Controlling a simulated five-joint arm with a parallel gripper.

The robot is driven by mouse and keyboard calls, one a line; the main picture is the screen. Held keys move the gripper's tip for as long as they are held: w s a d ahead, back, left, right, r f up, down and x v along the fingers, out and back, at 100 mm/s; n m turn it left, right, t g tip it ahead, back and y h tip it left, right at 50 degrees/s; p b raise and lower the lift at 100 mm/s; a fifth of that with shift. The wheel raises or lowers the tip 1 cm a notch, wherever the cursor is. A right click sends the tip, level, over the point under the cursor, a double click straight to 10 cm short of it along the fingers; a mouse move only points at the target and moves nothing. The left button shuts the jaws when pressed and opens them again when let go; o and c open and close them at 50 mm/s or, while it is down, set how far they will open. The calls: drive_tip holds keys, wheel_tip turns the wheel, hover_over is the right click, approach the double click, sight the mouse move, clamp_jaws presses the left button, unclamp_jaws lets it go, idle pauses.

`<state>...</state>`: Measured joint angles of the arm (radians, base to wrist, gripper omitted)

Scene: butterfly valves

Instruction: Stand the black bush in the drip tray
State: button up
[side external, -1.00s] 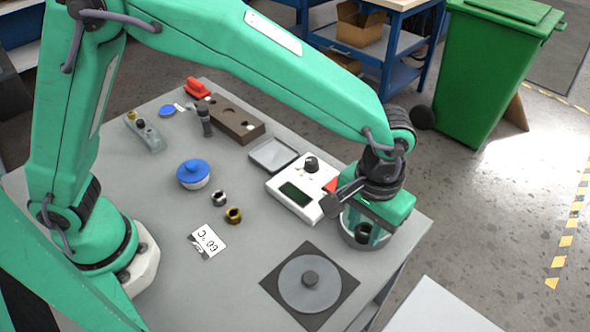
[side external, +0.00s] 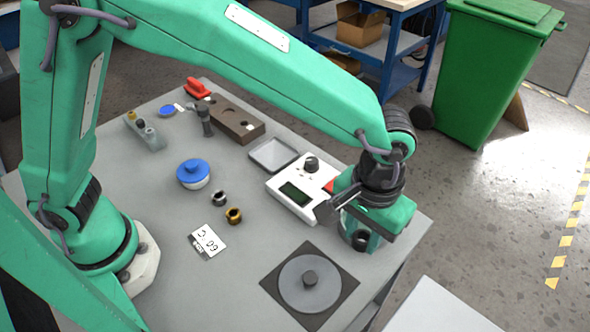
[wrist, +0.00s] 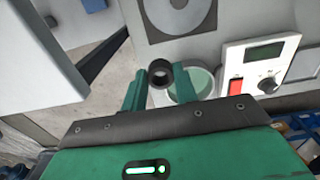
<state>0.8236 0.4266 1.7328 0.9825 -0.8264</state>
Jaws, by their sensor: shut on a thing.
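The black bush (side external: 361,241) is a short dark ring. My gripper (side external: 366,228) is shut on it at the table's right edge; in the wrist view the bush (wrist: 160,72) shows between the fingertips, its hole facing the camera. A shallow grey square tray (side external: 274,155), which fits the drip tray, lies empty behind the white control box, apart from my gripper. A round pale-rimmed vessel with a greenish inside (wrist: 192,86) is beside and partly behind the bush in the wrist view. My gripper covers most of it in the side view.
The white box (side external: 296,197) has a display and knob. A grey disc on a dark square mat (side external: 311,283) lies in front. A blue-lidded pot (side external: 194,174), a steel nut-like ring (side external: 219,198), a brass one (side external: 233,215) and a 60 °C card (side external: 208,241) stand left.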

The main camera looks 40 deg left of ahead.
drive_tip(key=w+a+n, duration=0.5)
drive_tip(key=a, duration=0.8)
drive_tip(key=n, duration=0.4)
hover_over(274, 157)
wheel_tip(274, 157, down, 7)
drive_tip(key=shift+r, duration=0.15)
drive_tip(key=shift+f, duration=2)
drive_tip(key=shift+f, duration=0.15)
drive_tip(key=o, duration=1)
